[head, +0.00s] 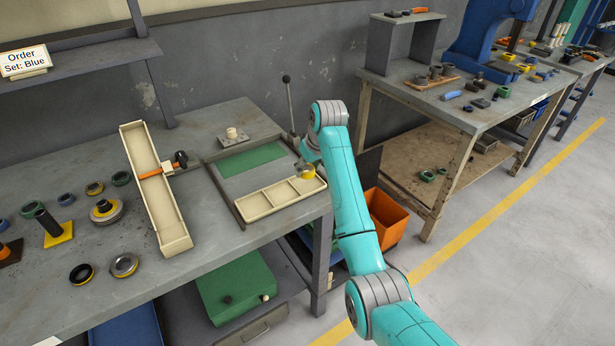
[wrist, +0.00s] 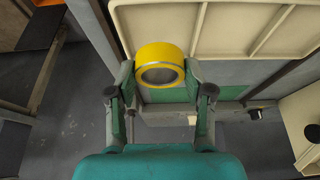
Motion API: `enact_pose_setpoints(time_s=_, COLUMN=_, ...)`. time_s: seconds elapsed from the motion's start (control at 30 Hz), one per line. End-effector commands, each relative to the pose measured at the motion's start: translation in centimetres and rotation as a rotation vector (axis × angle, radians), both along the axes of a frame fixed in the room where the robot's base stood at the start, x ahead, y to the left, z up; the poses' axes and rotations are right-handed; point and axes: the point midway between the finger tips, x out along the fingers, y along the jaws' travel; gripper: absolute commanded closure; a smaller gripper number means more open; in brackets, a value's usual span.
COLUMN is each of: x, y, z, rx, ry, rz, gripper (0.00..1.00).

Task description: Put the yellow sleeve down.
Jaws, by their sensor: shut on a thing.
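The yellow sleeve (wrist: 160,55) is a short ring with a grey metal inside face. My gripper (wrist: 160,75) is shut on it, one finger on each side. In the head view the yellow sleeve (head: 308,172) shows at the end of my arm, over the right end of the cream tray with compartments (head: 262,210). My gripper (head: 306,166) is partly hidden there by my own arm. The tray's wall also shows in the wrist view (wrist: 190,12), beyond the sleeve. I cannot tell whether the sleeve touches the tray.
A green mat (head: 250,159) lies behind the tray. A long cream trough (head: 165,205) stands to the left, with several rings and posts farther left. A lever (head: 289,100) rises at the back. An orange bin (head: 386,218) is below, right of the bench.

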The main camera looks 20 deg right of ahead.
Motion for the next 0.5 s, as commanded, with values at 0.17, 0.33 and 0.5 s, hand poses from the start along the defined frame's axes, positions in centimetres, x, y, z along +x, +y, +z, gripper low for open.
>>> enact_pose_setpoints(time_s=0.17, x=-0.1, y=0.0, z=-1.9, rx=0.0, ry=0.002, rz=0.0, gripper=0.91)
enact_pose_setpoints(time_s=0.33, x=0.0, y=0.0, z=-3.6, rx=0.0, ry=0.001, rz=0.0, gripper=0.91)
enact_pose_setpoints(time_s=0.5, x=0.0, y=0.0, z=-3.6, rx=0.0, ry=0.0, rz=0.001, gripper=0.91)
